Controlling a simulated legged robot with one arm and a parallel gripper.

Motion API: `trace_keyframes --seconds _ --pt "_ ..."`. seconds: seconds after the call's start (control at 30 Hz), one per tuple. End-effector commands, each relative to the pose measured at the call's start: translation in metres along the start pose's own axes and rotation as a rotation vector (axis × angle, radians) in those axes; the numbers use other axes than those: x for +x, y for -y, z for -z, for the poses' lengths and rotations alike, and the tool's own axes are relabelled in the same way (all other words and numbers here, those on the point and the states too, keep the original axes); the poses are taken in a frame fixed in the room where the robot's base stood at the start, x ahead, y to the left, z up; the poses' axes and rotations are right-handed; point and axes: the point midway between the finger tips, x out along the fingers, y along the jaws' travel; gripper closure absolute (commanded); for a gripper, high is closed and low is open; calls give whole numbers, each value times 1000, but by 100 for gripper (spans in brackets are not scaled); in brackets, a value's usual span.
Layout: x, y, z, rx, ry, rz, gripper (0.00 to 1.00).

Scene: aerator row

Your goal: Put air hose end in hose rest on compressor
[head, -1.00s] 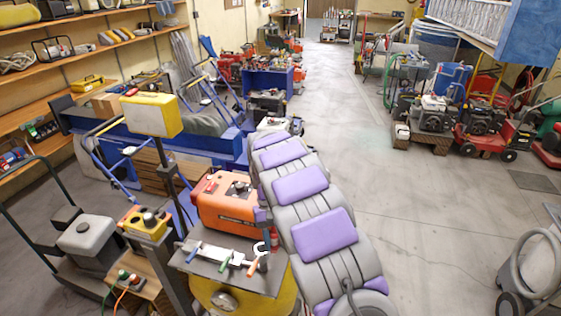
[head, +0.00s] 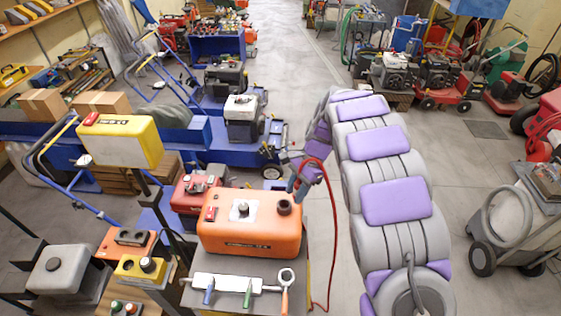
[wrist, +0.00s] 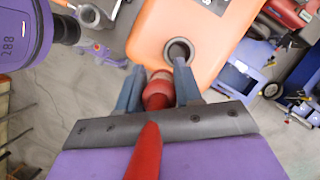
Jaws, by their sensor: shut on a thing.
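The air hose end (wrist: 157,90) is a red fitting between the two grey fingers of my gripper (wrist: 158,88). The red hose (wrist: 146,150) runs back from it, and in the head view the hose (head: 331,225) loops down beside the orange compressor body (head: 250,232). A dark round socket (head: 284,207), which looks like the hose rest, is on top near its right end. It also shows in the wrist view (wrist: 178,50), just beyond the fingertips. In the head view my gripper (head: 295,188) is close above the socket. The hose end appears outside the socket; the exact gap is unclear.
A white rail (head: 225,282) with coloured-handled tools stands in front of the orange body. A yellow box on a post (head: 120,142) is to the left. Blue wheeled equipment (head: 205,137) stands behind. Open floor (head: 300,75) lies behind and to the right.

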Motion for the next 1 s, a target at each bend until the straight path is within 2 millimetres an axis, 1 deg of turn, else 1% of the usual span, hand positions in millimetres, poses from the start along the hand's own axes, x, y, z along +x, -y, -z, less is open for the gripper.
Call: trace_keyframes --seconds 0.03,0.1,0.2,0.3,0.53,0.77,1.0 --pt "-14 7 -15 84 1 33 97" --pt "-20 18 -27 190 -1 77 97" --pt "-24 30 -40 300 -4 121 97" --pt "-24 39 -47 361 -9 144 97" --pt "-16 43 -48 383 -11 151 97" --pt "-6 39 -39 382 -6 152 97" --pt "9 38 -31 380 -5 151 97"
